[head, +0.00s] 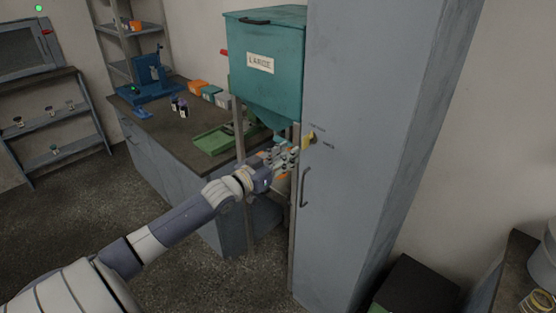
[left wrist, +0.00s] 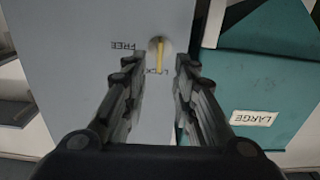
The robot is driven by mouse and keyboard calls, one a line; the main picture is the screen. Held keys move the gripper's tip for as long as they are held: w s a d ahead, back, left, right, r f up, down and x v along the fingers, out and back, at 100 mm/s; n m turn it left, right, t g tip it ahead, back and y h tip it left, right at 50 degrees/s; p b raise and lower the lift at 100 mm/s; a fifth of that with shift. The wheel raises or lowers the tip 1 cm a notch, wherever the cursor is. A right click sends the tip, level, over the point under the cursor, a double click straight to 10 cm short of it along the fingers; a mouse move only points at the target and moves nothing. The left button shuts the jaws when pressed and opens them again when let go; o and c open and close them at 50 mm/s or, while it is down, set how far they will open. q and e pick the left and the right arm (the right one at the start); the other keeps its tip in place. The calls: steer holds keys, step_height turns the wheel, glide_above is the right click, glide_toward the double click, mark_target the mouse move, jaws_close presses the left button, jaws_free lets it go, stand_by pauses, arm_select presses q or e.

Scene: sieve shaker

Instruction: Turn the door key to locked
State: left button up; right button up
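The yellow door key (head: 309,139) sits in a round plate on the front of the tall grey cabinet (head: 340,220). In the left wrist view the key (left wrist: 160,55) points along the picture's vertical, between the letters FREE and the partly covered letters LOCK. My left gripper (head: 287,154) is in front of the cabinet, close to the key. In the left wrist view its two fingers (left wrist: 158,68) are apart, with the key showing in the gap between them. Neither finger visibly touches the key. My right gripper is not in view.
A teal bin marked LARGE (head: 265,75) stands left of the cabinet, over a workbench with a green tray (head: 212,142). The cabinet's handle (head: 303,188) is below the key. A black box (head: 415,285) stands on the floor at right.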

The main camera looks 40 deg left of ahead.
arm_select(q)
steer(key=shift+s+a, duration=0.1)
steer(key=shift+s, duration=1.45)
steer(key=s+a+f+n+g+y+b, duration=0.1)
steer(key=s+a+f+g, duration=0.1)
steer(key=f, duration=1)
steer(key=s+a+f+n+g+y, duration=0.1)
steer(key=s+a+f+g+y, duration=0.15)
steer(key=f, duration=0.95)
steer(key=s+d+f+g+b, duration=0.1)
steer(key=s+f+g, duration=0.1)
steer(key=s+f, duration=0.45)
steer(key=s+d+f+g, duration=0.1)
steer(key=s+d+f, duration=0.15)
steer(key=f, duration=0.75)
steer(key=s+d+f+m+g, duration=0.1)
steer(key=s+d+f+g, duration=0.2)
steer(key=s+d+f, duration=0.4)
steer(key=s+d+f+m+g+h+b, duration=0.1)
steer(key=s+d+f+g, duration=0.2)
steer(key=s+d+f, duration=0.4)
steer(key=s+d+f+m+g+h+b, duration=0.1)
steer(key=s+d+f+g, duration=0.2)
steer(key=s, duration=1.9)
steer(key=d+f, duration=0.4)
steer(key=f, duration=0.5)
steer(key=shift+s+f+m, duration=0.2)
steer(key=shift+f+m, duration=0.1)
steer(key=shift+f, duration=0.1)
